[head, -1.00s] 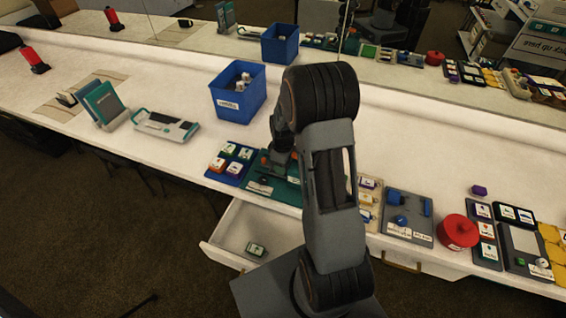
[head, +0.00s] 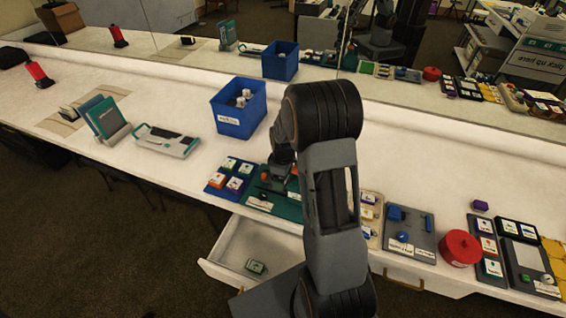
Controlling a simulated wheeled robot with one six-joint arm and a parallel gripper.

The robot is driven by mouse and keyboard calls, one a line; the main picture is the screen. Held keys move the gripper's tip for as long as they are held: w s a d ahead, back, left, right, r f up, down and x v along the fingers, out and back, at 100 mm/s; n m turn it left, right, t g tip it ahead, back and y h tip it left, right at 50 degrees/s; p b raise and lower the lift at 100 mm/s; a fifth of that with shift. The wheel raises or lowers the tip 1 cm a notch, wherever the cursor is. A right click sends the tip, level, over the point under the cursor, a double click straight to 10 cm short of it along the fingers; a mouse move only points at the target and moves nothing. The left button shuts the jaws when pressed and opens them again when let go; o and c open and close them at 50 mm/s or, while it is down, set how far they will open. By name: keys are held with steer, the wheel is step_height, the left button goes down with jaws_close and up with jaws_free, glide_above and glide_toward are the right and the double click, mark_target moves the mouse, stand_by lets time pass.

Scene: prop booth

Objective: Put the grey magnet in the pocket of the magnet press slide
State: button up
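A teal board (head: 284,209) with small dark and orange parts lies at the table's front edge, left of my arm. It may be the magnet press slide, but my arm covers part of it and I cannot make out the pocket. My gripper (head: 275,181) points down at this board, low over it. Its fingertips are too small and dark to show whether they are open or shut, or hold anything. I cannot make out the grey magnet; it may be hidden by my gripper or arm.
A blue tray of labelled blocks (head: 215,189) lies just left of the board. A blue bin (head: 229,127) stands behind. An open drawer (head: 222,270) juts out below. A grey board with blue parts (head: 424,241) and a red round tin (head: 460,248) lie right.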

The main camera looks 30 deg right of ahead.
step_height(320, 180, up, 12)
steer(key=shift+r, duration=0.15)
stand_by(0.3)
steer(key=s+a+r+m+t, duration=0.1)
steer(key=s+a+r+m, duration=0.2)
steer(key=s, duration=0.5)
steer(key=s+a+r+m+t, duration=0.2)
steer(key=s+a+r+m, duration=0.1)
steer(key=s+a+m, duration=0.2)
steer(key=s+a, duration=0.1)
steer(key=s, duration=0.1)
steer(key=shift+s+a+r+m, duration=0.15)
steer(key=shift+s+a+m, duration=0.15)
steer(key=shift+s+a, duration=0.1)
steer(key=shift+a+r+t, duration=0.15)
steer(key=shift+r+t, duration=0.15)
steer(key=shift+t, duration=0.1)
steer(key=shift+c, duration=0.3)
